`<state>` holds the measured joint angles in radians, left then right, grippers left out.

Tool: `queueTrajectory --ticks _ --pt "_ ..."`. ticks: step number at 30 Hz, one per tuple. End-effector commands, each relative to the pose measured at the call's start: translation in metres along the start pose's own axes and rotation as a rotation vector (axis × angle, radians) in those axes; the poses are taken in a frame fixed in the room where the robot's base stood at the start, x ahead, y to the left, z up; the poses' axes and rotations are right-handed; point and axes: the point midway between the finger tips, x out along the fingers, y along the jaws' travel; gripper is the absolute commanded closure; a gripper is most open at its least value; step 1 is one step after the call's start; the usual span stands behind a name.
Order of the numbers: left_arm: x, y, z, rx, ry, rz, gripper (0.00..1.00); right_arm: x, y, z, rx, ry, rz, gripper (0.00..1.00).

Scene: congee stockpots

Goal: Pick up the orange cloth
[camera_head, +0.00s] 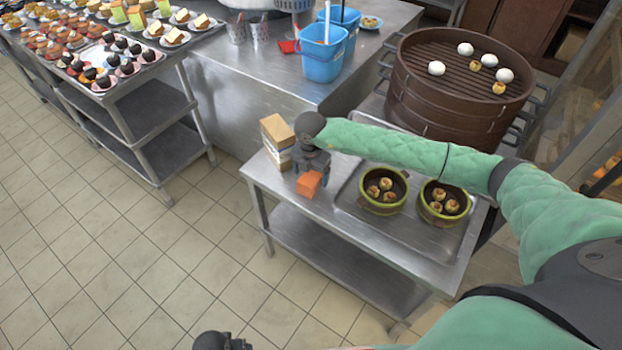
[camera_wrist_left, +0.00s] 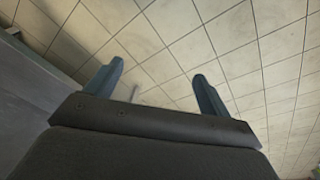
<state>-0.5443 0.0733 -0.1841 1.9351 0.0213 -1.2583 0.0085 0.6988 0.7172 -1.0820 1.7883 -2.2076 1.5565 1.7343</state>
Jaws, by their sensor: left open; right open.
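The orange cloth (camera_head: 309,184) is a small block-like piece on the left part of the steel table, near its front edge. My right gripper (camera_head: 311,172) points down right over it from behind. The right gripper is open, and its fingertips are partly hidden, so I cannot tell whether they touch the cloth. My left gripper shows at the bottom of the head view (camera_head: 222,342), low over the floor and away from the table. In the left wrist view its two fingers (camera_wrist_left: 158,92) are spread apart with only floor tiles beyond them.
The table (camera_head: 276,188) also holds a stack of boxes or cloths (camera_head: 277,140) beside my right gripper. Two green-rimmed bowls of buns (camera_head: 383,190) (camera_head: 443,204) stand on a tray under my right arm. A large brown steamer (camera_head: 455,85) and blue buckets (camera_head: 324,58) are behind.

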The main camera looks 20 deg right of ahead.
Motion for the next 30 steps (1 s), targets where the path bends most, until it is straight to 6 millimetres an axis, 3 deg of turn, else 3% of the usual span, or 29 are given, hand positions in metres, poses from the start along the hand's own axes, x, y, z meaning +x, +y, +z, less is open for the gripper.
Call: queueTrajectory --ticks 9,18,25,30 --pt "0.036 -0.006 0.014 0.0 -0.005 -0.006 0.18 0.023 0.0 0.0 -0.001 0.001 0.0 0.18" --pt "0.04 -0.006 0.015 0.0 -0.003 -0.007 0.18 0.026 -0.001 0.0 -0.001 0.001 0.0 0.18" --pt "0.04 -0.006 0.015 -0.001 -0.003 -0.006 0.18 0.026 -0.001 0.0 -0.001 0.001 0.0 0.63" --pt "0.039 -0.006 0.014 -0.001 -0.002 -0.006 0.18 0.026 -0.001 0.0 -0.001 0.0 0.0 0.67"
